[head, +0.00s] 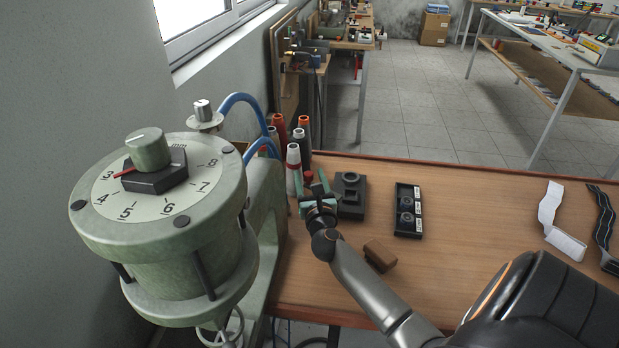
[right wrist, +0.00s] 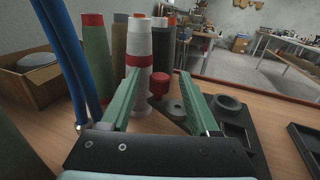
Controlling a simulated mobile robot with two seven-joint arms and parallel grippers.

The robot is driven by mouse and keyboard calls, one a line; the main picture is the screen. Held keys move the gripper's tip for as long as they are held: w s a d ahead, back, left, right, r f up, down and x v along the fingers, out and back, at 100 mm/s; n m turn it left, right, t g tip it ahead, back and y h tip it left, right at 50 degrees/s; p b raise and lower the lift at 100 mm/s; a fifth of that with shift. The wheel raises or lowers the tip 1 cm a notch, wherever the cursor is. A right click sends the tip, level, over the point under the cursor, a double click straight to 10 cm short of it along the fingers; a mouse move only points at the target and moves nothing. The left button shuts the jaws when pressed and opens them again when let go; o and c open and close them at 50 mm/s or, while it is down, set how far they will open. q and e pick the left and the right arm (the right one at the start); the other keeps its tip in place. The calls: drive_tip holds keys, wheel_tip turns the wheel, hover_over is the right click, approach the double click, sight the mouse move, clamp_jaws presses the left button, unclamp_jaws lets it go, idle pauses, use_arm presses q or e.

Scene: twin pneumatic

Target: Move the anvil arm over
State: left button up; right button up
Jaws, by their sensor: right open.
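The green press (head: 160,230) with a numbered dial stands at the left of the head view. Its body reaches back beside the bench top. A red knob (head: 308,177) shows just beyond my right gripper (head: 315,186). In the right wrist view the red knob (right wrist: 159,84) stands on a dark grey piece, perhaps the anvil arm (right wrist: 176,112), ahead of and between the fingers of my right gripper (right wrist: 158,76). The gripper is open, with nothing held between the fingers. Part of the dark grey piece is hidden by the right finger. My left gripper is out of view.
Several thread cones (head: 293,160) stand behind the knob, close to blue hoses (head: 240,97). A dark block with a round recess (head: 350,196) is just right of the gripper. A black tray (head: 407,226) and brown block (head: 380,256) lie nearby.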

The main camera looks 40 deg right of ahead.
drive_tip(key=shift+w, duration=0.1)
clamp_jaws()
idle(0.5)
idle(0.9)
